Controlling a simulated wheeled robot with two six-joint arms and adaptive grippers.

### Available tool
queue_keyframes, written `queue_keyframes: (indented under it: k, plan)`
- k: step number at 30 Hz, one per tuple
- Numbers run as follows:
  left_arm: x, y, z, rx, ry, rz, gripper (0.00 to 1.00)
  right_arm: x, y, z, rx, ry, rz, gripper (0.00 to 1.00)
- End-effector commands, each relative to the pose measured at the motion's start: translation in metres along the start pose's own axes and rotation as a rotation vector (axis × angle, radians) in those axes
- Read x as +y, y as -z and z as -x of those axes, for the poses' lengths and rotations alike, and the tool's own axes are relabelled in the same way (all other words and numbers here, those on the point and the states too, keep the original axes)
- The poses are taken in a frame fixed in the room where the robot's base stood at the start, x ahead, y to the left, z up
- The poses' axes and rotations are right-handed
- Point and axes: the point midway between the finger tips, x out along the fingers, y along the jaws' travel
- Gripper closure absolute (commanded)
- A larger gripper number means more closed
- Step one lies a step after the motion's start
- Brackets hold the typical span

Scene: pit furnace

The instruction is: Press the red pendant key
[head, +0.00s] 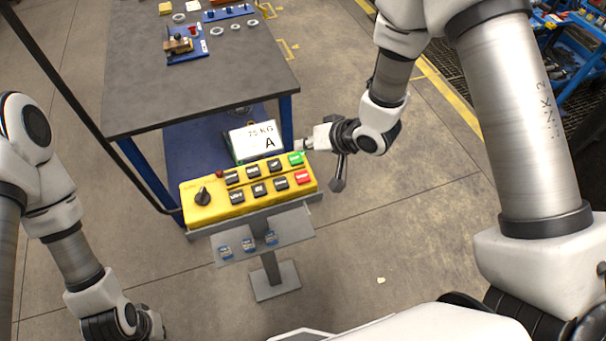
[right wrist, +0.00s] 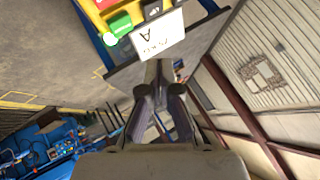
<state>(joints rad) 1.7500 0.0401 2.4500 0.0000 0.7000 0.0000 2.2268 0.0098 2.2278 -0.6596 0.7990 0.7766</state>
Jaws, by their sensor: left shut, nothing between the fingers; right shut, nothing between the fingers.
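The red key (head: 302,177) is at the right end of the lower row on the yellow pendant box (head: 225,208). A green key (head: 295,158) sits just behind it in the upper row. My right gripper (head: 301,145) is shut and empty, just behind the box's back right corner near the green key, apart from the red key. The right wrist view shows its closed fingers (right wrist: 159,78), the green key (right wrist: 118,26) and a red patch at the top edge (right wrist: 104,4). My left arm is low at the left; its fingers are out of frame.
A white sign marked "75 KG A" (head: 253,140) stands behind the box, close to my right gripper. The box rests on a grey stand (head: 276,285) with a lower shelf holding blue items (head: 248,245).

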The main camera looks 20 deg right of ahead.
Motion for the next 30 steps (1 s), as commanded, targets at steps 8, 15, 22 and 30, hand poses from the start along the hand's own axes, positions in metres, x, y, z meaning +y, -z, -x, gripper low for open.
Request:
queue_keyframes:
  k: [8,15,22,30]
  plan:
    - [0.000,0.000,-0.006,0.000,0.000,0.000,1.00,0.003,-0.004,-0.004,-0.001,-0.001,-0.001,1.00]
    - [0.000,0.000,-0.035,0.000,0.000,0.000,1.00,0.019,-0.019,-0.025,-0.001,-0.002,-0.001,1.00]
    - [-0.001,0.000,-0.070,0.000,0.000,0.000,1.00,0.037,-0.037,-0.049,-0.001,-0.002,-0.001,1.00]
    - [-0.001,0.000,-0.079,0.000,0.000,0.000,1.00,0.046,-0.046,-0.062,-0.001,-0.002,-0.002,1.00]
